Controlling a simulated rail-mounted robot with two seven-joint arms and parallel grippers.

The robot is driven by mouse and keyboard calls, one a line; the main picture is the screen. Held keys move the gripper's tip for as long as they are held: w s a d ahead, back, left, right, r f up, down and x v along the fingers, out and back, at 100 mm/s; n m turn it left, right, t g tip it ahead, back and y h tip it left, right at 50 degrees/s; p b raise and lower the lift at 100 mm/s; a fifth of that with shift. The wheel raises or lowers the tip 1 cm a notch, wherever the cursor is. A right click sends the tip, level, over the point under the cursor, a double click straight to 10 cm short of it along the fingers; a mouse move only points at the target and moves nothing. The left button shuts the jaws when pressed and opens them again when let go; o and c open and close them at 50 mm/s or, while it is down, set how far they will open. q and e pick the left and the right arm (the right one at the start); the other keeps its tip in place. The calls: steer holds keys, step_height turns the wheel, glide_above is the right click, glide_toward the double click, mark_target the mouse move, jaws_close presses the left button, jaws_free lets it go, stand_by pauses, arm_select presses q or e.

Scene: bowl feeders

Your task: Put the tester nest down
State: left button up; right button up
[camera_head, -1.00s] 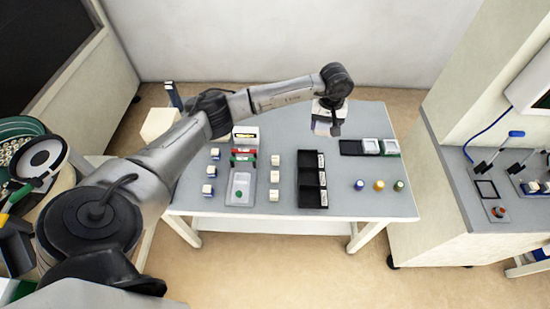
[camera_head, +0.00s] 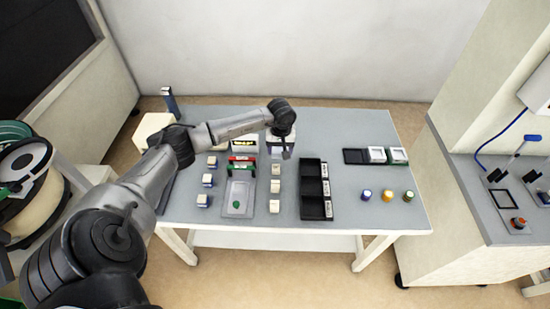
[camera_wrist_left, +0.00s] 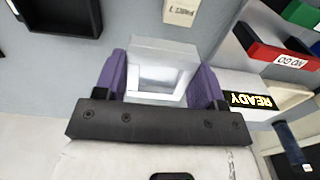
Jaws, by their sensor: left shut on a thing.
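The tester nest, a pale square block with a recessed window (camera_wrist_left: 157,78), sits between the purple fingers of my left gripper (camera_wrist_left: 162,92). In the head view my left gripper (camera_head: 280,146) is over the back middle of the grey table, shut on the nest (camera_head: 278,153). The nest appears held above the table; the exact gap below it is hard to tell. The arm and hand partly cover it. My right gripper is not in view.
A black three-bin tray (camera_head: 314,190) stands to the right of the held nest. A READY box (camera_wrist_left: 250,98) and a red NO GO bar (camera_wrist_left: 277,50) are close by. Small blocks (camera_head: 275,187) stand in front. A row of square nests (camera_head: 377,155) lies at the right, with coloured cylinders (camera_head: 388,195) in front.

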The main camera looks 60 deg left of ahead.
mark_target(275, 162)
arm_select(q)
steer(key=shift+s+a+f, duration=0.5)
steer(key=shift+s+a, duration=0.1)
steer(key=shift+s, duration=0.1)
steer(key=shift+f+b, duration=0.5)
steer(key=shift+f, duration=1.55)
steer(key=shift+f, duration=0.15)
steer(key=o, duration=1)
